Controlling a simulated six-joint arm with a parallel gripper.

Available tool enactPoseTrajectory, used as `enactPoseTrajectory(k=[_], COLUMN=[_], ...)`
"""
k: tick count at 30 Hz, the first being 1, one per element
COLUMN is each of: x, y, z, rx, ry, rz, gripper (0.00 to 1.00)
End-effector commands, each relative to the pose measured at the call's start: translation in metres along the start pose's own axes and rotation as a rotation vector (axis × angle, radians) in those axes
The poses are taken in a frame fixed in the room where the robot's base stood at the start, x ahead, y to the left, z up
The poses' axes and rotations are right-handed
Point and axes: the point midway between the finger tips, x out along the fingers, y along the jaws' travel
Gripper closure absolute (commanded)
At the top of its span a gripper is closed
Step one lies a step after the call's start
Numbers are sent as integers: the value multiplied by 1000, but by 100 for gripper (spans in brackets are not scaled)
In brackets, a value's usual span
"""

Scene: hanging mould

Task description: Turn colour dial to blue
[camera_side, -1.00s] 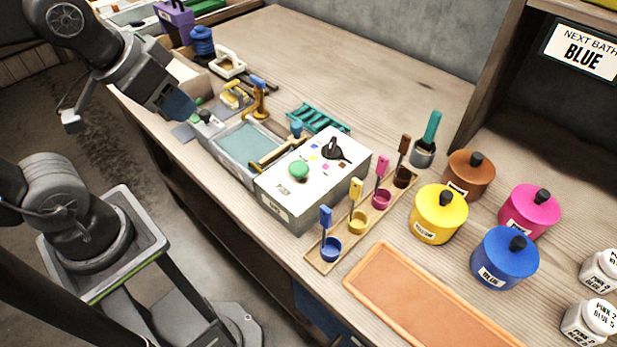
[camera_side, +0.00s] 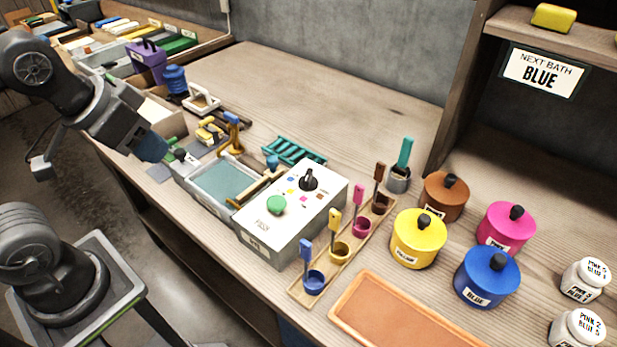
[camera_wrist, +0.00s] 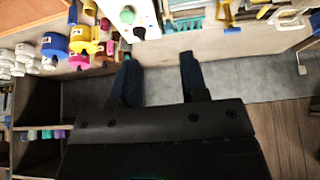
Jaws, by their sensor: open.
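The colour dial (camera_side: 309,180) is a black knob on the sloped white top of a grey control box (camera_side: 270,240). Small colour patches surround it, blue, yellow and pink among them. Which patch the dial points at is too small to tell. A green button (camera_side: 276,205) sits in front of the dial. A sign (camera_side: 543,72) on the shelf unit reads "NEXT BATH BLUE". My gripper (camera_wrist: 156,75) is open and empty in the wrist view, its two dark fingers apart. In the side view my gripper (camera_side: 165,150) hangs left of the box, well away from the dial.
A water-filled tray (camera_side: 222,186) adjoins the box on the left. A wooden rack (camera_side: 348,257) with small coloured cups and brushes stands right of it, near yellow (camera_side: 418,240), blue (camera_side: 487,276), pink and brown pots. An orange tray (camera_side: 400,318) lies in front. The back of the bench is clear.

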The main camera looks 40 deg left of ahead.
Motion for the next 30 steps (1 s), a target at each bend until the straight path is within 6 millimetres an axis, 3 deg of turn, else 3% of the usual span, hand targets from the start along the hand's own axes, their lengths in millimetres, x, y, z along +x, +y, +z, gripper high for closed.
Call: enactPoseTrajectory(k=[5, 11, 17, 21, 27, 30], x=[1, 21, 65, 107, 159, 174], y=[5, 20, 42, 61, 82, 88], z=[-31, -94, -150, -178, -199, -202], rx=[-44, -148, -253, -322, -396, -415], ry=[-57, -176, -296, -375, -453, -473], rz=[7, 7, -17, -47, -89, -102], gripper=[60, 60, 60, 60, 60, 60])
